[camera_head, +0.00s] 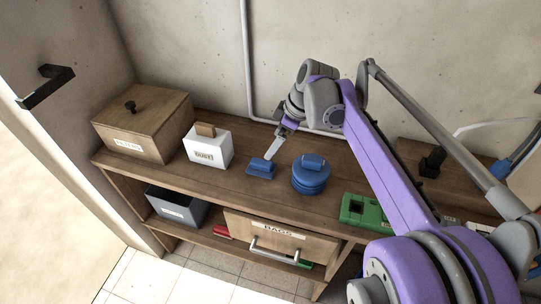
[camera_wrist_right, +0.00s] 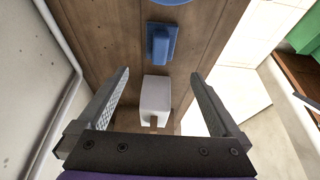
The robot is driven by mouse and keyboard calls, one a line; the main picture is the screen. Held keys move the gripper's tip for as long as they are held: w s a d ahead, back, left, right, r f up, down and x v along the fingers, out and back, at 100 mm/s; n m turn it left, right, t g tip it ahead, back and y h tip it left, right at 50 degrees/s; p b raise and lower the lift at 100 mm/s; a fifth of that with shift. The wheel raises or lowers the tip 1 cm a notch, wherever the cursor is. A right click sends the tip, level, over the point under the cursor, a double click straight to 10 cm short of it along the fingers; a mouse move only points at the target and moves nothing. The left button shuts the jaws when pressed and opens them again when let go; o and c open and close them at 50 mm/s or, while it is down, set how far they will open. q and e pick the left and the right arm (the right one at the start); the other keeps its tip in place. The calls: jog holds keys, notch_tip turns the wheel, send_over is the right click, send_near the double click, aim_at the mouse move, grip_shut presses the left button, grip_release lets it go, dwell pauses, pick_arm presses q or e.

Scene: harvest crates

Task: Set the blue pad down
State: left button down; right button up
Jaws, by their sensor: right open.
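The blue pad (camera_head: 261,168), a small block with a raised grip, lies on the wooden shelf top between a white box and a round blue lidded container. It also shows in the right wrist view (camera_wrist_right: 159,44), flat on the wood beyond the fingers. My right gripper (camera_head: 277,145) is above the shelf, just behind the pad. In the right wrist view its two fingers (camera_wrist_right: 160,78) are spread wide with nothing held between them, apart from the pad. My left gripper is not in view.
The white box (camera_head: 207,154) stands left of the pad, the round blue container (camera_head: 310,180) right. A lidded wooden box (camera_head: 150,128) stands at the left end, a green case (camera_head: 363,212) farther right. A grey bin (camera_head: 177,213) and a drawer (camera_head: 279,238) are below.

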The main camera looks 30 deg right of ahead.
jog(key=s+a+f+m+t+h, duration=0.1)
jog(key=s+a+f+m, duration=0.3)
jog(key=s, duration=0.5)
jog(key=s+a+f+m+t+h, duration=0.1)
jog(key=s+a+f+m, duration=0.3)
jog(key=s+a+f, duration=0.4)
jog(key=shift+s+a+f+h, duration=0.25)
jog(key=shift+s+a+h, duration=0.3)
jog(key=shift+a, duration=0.1)
jog(key=shift+w+r, duration=0.1)
jog(key=shift+r, duration=0.15)
